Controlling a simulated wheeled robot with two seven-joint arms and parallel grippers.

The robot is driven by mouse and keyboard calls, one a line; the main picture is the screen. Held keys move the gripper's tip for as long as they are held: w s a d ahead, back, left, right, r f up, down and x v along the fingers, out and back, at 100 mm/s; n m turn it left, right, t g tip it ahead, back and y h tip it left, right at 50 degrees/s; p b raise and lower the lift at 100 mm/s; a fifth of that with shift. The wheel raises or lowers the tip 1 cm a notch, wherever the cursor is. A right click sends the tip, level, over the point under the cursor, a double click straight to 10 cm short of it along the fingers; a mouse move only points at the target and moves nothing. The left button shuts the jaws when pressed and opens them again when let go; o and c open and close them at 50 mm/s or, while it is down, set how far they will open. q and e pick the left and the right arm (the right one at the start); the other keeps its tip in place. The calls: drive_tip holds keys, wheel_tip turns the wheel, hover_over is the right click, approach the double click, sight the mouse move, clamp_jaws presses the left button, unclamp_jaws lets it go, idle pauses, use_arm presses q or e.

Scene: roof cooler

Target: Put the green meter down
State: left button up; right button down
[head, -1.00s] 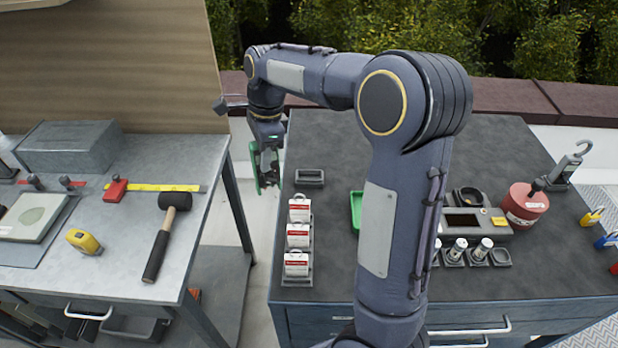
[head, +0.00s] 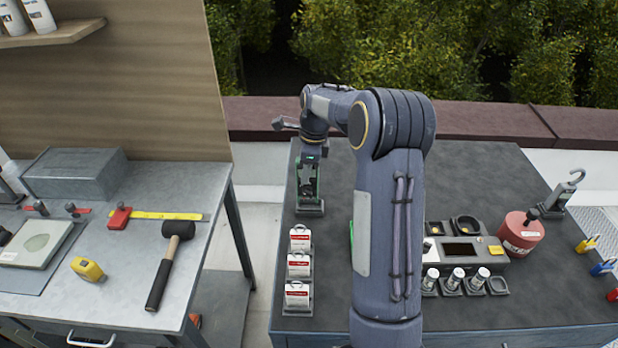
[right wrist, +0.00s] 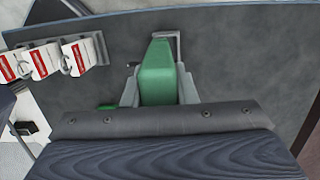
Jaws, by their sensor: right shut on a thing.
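My right gripper (head: 308,176) is shut on the green meter (head: 318,181), which hangs upright at the left back of the dark worktop. The meter also shows in the right wrist view (right wrist: 157,75), between the gripper's fingers. A small grey holder (head: 309,208) is directly below the meter on the worktop. Its rim shows past the meter's far end in the right wrist view (right wrist: 179,42). I cannot tell whether the meter touches the holder. My left gripper is not in view.
A rack of red-and-white tags (head: 299,267) stands in front of the holder. A green-edged thing (head: 351,236) is mostly hidden behind my right arm. A grey instrument (head: 470,250) and a red round container (head: 519,234) are to the right. A tool bench (head: 200,180) stands left, across a gap.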

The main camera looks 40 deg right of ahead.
drive_tip(key=shift+w+d+f, duration=0.15)
drive_tip(key=shift+d+f, duration=0.2)
drive_tip(key=shift+f, duration=0.05)
drive_tip(key=f, duration=0.3)
drive_tip(key=shift+d+f+p, duration=0.1)
drive_tip(key=shift+d+p, duration=0.2)
drive_tip(key=shift+f, duration=0.3)
drive_tip(key=shift+w+f, duration=0.1)
drive_tip(key=shift+f, duration=0.2)
drive_tip(key=c, duration=1.2)
unclamp_jaws()
drive_tip(key=shift+o, duration=0.2)
